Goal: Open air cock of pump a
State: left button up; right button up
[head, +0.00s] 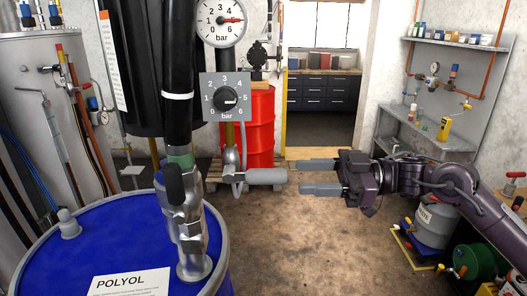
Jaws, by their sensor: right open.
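A pump (185,215) with a silver lower body stands in the blue drum (60,245) labelled POLYOL. A black handle (174,183) sits upright on its front. To its right are a round pressure gauge (220,20), a grey regulator box (226,97) with a black knob, and a metal fitting (231,160) with a grey cylinder (266,175) pointing right. I cannot tell for sure which part is the air cock. My right gripper (303,177) is open and empty, its fingers pointing left, just right of the grey cylinder's end with a small gap. My left gripper is out of view.
A red drum (262,125) stands on a pallet behind. Shelves (450,115) with bottles and pipework are on the right wall. A grey canister (433,225) and a green tank (477,262) stand at the lower right. The floor (310,245) in the middle is clear.

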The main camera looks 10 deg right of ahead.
aim_at(270, 177)
jog(key=shift+g, duration=0.3)
jog(key=a+p, duration=0.1)
jog(key=a, duration=0.1)
jog(key=a+p, duration=0.1)
jog(key=a, duration=0.1)
jog(key=a+r+p, duration=0.1)
jog(key=a, duration=0.2)
jog(key=shift+w+p, duration=0.15)
jog(key=shift+p, duration=0.2)
jog(key=shift+w+a+f, duration=0.15)
jog(key=shift+w+a, duration=0.05)
jog(key=shift+a, duration=0.3)
grip_shut()
